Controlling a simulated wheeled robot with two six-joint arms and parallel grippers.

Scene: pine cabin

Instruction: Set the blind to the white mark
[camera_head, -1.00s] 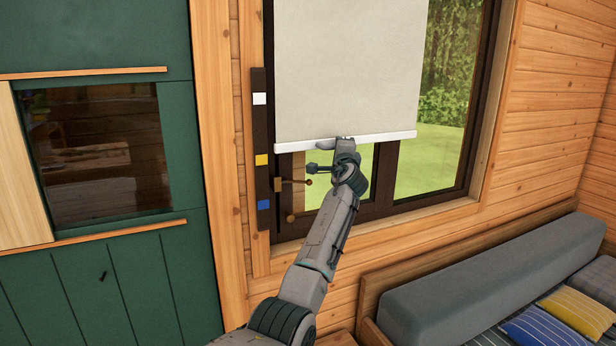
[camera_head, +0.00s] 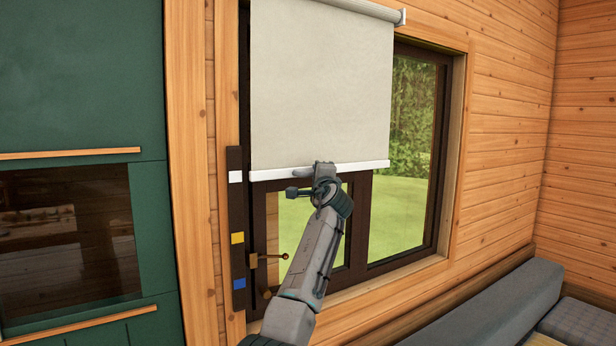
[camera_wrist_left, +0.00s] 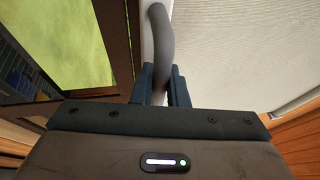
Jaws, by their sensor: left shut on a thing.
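The pale roller blind (camera_head: 320,90) hangs over the window, with a white bottom bar (camera_head: 365,166) along its lower edge. A dark strip (camera_head: 238,210) left of the window carries a white mark (camera_head: 235,177), a yellow mark (camera_head: 237,238) and a blue mark (camera_head: 239,284). In the head view the bar's left end looks about level with the white mark. My left gripper (camera_head: 322,170) is at the bar's middle, shut on the grey curved handle, which shows between its fingers in the left wrist view (camera_wrist_left: 162,45). My right gripper is out of view.
Brass window handles (camera_head: 270,257) stick out below the blind, left of my arm. A green cabinet (camera_head: 75,80) with a dark glass panel stands at left. A grey cushioned bench (camera_head: 490,310) runs below the window at lower right.

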